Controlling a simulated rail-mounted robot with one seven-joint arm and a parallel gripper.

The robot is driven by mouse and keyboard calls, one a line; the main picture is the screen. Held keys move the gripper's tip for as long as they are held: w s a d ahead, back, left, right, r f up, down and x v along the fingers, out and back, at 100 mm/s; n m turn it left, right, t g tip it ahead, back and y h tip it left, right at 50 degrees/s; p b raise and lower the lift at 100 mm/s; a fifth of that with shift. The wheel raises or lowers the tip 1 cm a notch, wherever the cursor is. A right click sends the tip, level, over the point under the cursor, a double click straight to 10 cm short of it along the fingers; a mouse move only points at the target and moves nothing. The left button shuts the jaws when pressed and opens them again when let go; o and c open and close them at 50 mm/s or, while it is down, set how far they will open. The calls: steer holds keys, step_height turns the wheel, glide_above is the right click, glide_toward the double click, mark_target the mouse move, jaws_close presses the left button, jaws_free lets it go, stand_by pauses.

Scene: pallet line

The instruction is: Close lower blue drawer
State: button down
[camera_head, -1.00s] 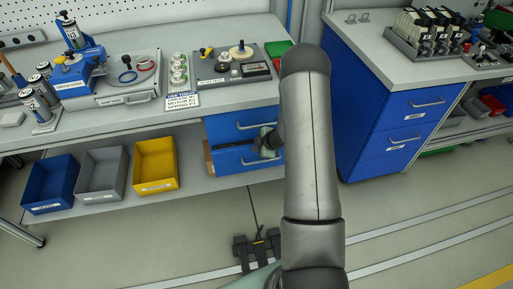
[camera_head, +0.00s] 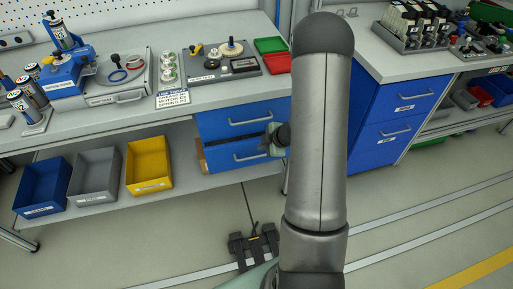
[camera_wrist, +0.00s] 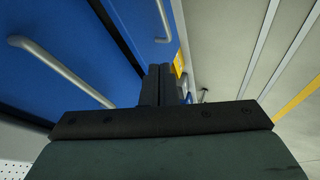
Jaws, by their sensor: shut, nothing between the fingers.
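The lower blue drawer (camera_head: 222,158) is in the blue cabinet under the left bench. My gripper (camera_head: 272,141) is beside the right part of the lower drawer, partly hidden by my arm. In the wrist view its fingers (camera_wrist: 158,84) are together and empty. I cannot tell whether they touch the drawer.
Blue, grey and yellow bins (camera_head: 149,165) stand on the shelf to the left. Another blue drawer cabinet (camera_head: 375,115) stands to the right under the second bench (camera_head: 385,72). The floor (camera_head: 190,215) in front is clear apart from a dark fixture (camera_head: 252,247).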

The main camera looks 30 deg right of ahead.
steer(key=c, duration=1.9)
jaws_free()
steer(key=shift+s+d+r, duration=0.15)
steer(key=shift+s+r, duration=0.05)
steer(key=shift+r, duration=0.15)
steer(key=shift+o, duration=0.7)
steer(key=shift+s+d+f+b, duration=0.1)
steer(key=shift+f+b, duration=0.15)
steer(key=shift+b, duration=0.15)
steer(key=n+t+y+b, duration=0.65)
steer(key=n+b, duration=0.25)
steer(key=b, duration=1.9)
glide_toward(252, 157)
steer(key=shift+h, duration=0.25)
steer(key=b+x, duration=0.4)
steer(key=x, duration=0.6)
steer(key=shift+f, duration=0.1)
